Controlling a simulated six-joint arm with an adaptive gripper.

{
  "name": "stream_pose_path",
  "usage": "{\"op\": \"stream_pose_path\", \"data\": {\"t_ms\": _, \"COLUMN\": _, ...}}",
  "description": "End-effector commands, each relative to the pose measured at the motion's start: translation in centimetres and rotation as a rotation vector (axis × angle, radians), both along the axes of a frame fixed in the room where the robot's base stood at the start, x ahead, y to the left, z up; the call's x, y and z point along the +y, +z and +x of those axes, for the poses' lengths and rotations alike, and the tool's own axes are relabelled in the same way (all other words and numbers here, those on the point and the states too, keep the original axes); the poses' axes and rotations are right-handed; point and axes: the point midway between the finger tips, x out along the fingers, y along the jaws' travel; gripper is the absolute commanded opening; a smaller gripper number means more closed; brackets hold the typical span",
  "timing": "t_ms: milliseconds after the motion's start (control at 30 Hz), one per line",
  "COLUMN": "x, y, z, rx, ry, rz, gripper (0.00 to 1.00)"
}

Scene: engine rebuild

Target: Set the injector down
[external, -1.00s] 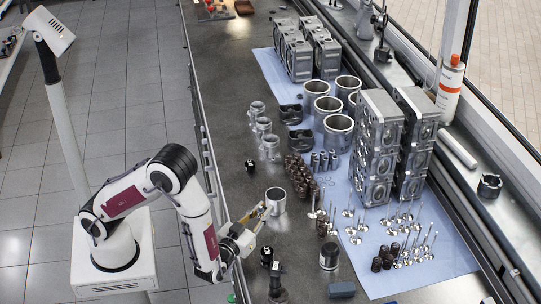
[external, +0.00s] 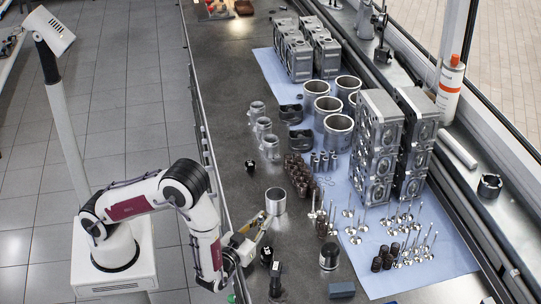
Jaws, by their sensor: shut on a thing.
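My gripper (external: 264,224) is at the lower middle of the external view, low over the dark workbench (external: 232,130) near its left edge. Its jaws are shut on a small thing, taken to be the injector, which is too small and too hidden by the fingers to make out. The fingers point up and to the right in the picture, just below a short metal cylinder (external: 275,202). I cannot tell whether the held thing touches the bench.
A small black part (external: 266,254) stands close below the gripper, with a black tool (external: 276,276) and a dark jar (external: 328,256) nearby. Dark springs (external: 302,178) and upright valves (external: 404,254) stand right. Bare bench lies left of the metal cylinder.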

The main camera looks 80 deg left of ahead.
Motion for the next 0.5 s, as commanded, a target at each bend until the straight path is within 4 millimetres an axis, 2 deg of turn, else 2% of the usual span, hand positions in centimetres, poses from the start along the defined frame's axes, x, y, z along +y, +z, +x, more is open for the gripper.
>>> {"op": "stream_pose_path", "data": {"t_ms": 67, "x": 0.00, "y": -0.18, "z": 0.00, "rx": 0.001, "ry": 0.000, "rz": 0.001, "gripper": 0.00}}
{"op": "stream_pose_path", "data": {"t_ms": 100, "x": 0.00, "y": -0.14, "z": 0.00, "rx": 0.000, "ry": 0.000, "rz": 0.000, "gripper": 0.25}}
{"op": "stream_pose_path", "data": {"t_ms": 133, "x": 0.00, "y": -0.14, "z": 0.00, "rx": 0.000, "ry": 0.000, "rz": 0.000, "gripper": 0.31}}
{"op": "stream_pose_path", "data": {"t_ms": 500, "x": 0.00, "y": -0.10, "z": 0.00, "rx": 0.000, "ry": 0.000, "rz": 0.000, "gripper": 0.31}}
